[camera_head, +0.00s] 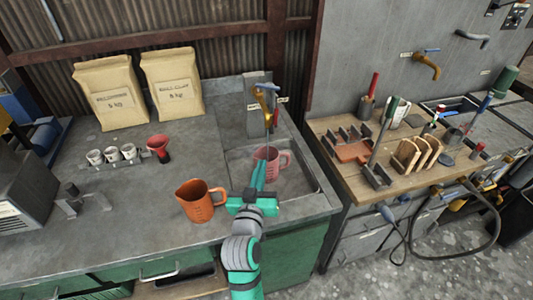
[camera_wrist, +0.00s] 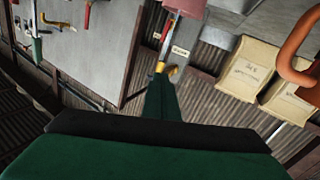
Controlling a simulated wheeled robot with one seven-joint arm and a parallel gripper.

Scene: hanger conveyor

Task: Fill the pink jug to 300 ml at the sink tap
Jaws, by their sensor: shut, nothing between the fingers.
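The pink jug (camera_head: 282,158) stands upright in the sink basin (camera_head: 313,180), under the brass tap (camera_head: 264,98) with its blue lever, in the head view. My gripper (camera_head: 262,162) is shut and empty, its fingers pointing toward the tap and overlapping the jug's left side in the picture. I cannot tell whether it touches the jug. A thin line shows below the spout; I cannot tell if it is water. The jug's water level and marks are not readable.
An orange jug (camera_head: 197,206) stands on the counter (camera_head: 130,215) close left of my gripper; its handle shows in the wrist view (camera_wrist: 290,55). Two paper bags (camera_head: 108,92), small cups (camera_head: 112,154) and a red funnel (camera_head: 159,147) stand farther back. A wooden tool bench (camera_head: 345,175) is right.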

